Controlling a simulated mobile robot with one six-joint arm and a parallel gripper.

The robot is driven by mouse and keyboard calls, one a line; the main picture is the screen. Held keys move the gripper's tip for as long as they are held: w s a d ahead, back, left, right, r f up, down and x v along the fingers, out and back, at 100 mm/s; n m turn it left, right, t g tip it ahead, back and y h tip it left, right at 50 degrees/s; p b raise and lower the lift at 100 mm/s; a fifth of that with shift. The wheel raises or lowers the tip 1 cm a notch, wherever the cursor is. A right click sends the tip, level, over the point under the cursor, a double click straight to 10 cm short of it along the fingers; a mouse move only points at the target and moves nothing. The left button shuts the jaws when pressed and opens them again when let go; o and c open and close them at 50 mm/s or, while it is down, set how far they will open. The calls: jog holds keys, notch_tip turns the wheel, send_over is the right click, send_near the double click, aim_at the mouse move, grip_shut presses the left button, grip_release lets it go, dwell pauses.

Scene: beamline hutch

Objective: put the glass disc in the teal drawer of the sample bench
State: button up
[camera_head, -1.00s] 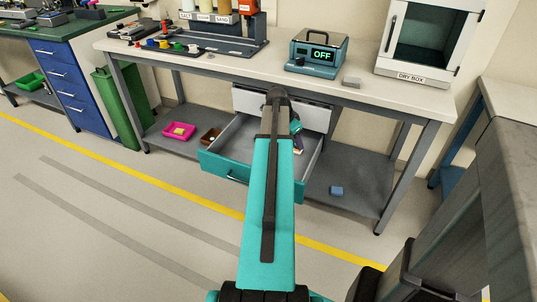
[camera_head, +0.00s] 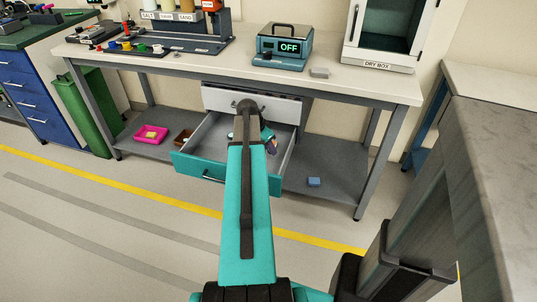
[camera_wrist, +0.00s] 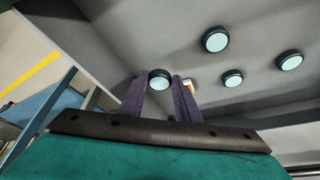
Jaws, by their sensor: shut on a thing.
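The teal drawer (camera_head: 205,170) of the sample bench (camera_head: 350,87) is pulled open, with a teal front and grey inside. My gripper (camera_head: 268,145) is over or in the drawer, partly hidden behind my teal arm. In the wrist view its purple fingers (camera_wrist: 160,92) are shut on a glass disc (camera_wrist: 160,79) with a dark rim and pale teal face. The grey drawer interior (camera_wrist: 130,40) lies beyond it. Three similar discs show there: an upper one (camera_wrist: 215,40), a lower one (camera_wrist: 232,78) and a right one (camera_wrist: 290,61). Whether the held disc touches the drawer floor cannot be told.
A small orange-and-white thing (camera_wrist: 187,84) shows beside the fingers. The lower shelf holds a pink tray (camera_head: 150,141), a brown bin (camera_head: 184,137) and a blue block (camera_head: 313,182). A grey counter (camera_head: 490,150) stands close at right.

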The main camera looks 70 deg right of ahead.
aim_at(268, 152)
jog(key=shift+f, duration=1.9)
jog(key=shift+f, duration=0.1)
jog(key=o, duration=1)
jog(key=v, duration=1.2)
jog(key=shift+p, duration=0.3)
